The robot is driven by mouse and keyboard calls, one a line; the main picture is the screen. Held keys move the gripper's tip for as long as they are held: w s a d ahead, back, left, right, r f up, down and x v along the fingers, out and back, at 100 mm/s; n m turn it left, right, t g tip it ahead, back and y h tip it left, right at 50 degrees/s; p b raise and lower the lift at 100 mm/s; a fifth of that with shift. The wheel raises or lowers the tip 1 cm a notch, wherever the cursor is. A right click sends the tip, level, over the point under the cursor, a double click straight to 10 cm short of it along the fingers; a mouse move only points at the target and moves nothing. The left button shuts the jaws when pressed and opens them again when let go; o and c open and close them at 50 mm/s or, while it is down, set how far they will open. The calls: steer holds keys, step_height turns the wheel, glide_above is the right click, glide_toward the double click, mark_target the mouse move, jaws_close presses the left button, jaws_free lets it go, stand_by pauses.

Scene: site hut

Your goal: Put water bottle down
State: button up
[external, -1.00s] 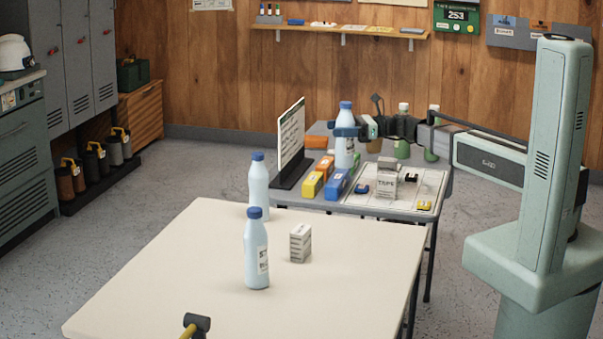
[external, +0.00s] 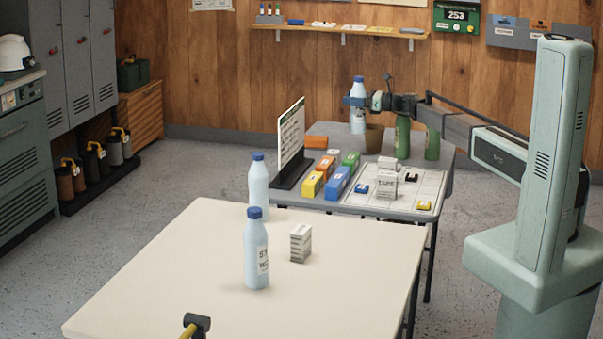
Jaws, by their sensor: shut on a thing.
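My gripper (external: 356,101) is shut on a water bottle (external: 357,121), pale blue with a dark blue cap. It holds the bottle upright over the back part of the grey table (external: 322,128). Whether the bottle's base touches the table cannot be told. Two similar bottles stand upright on the cream table in front: one at its far edge (external: 258,190) and one with a label nearer the camera (external: 256,255).
A brown cup (external: 374,139) and green bottles (external: 403,135) stand just right of the held bottle. A sign board (external: 291,142), coloured boxes (external: 338,183) and a tape box (external: 387,184) crowd the grey table. A small carton (external: 300,243) stands on the cream table.

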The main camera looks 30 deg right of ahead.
mark_target(362, 111)
steer(key=shift+w+d+f, duration=0.1)
steer(key=shift+d+f, duration=0.05)
steer(key=shift+f, duration=4.95)
steer(key=o, duration=1.4)
steer(key=shift+o, duration=0.2)
steer(key=shift+s+d+r, duration=0.3)
steer(key=shift+s+d, duration=0.25)
steer(key=shift+s, duration=0.05)
steer(key=shift+s+d+r, duration=0.25)
steer(key=shift+s+d, duration=0.25)
steer(key=shift+s, duration=0.05)
step_height(362, 111, up, 5)
steer(key=shift+f, duration=0.1)
steer(key=shift+r, duration=0.65)
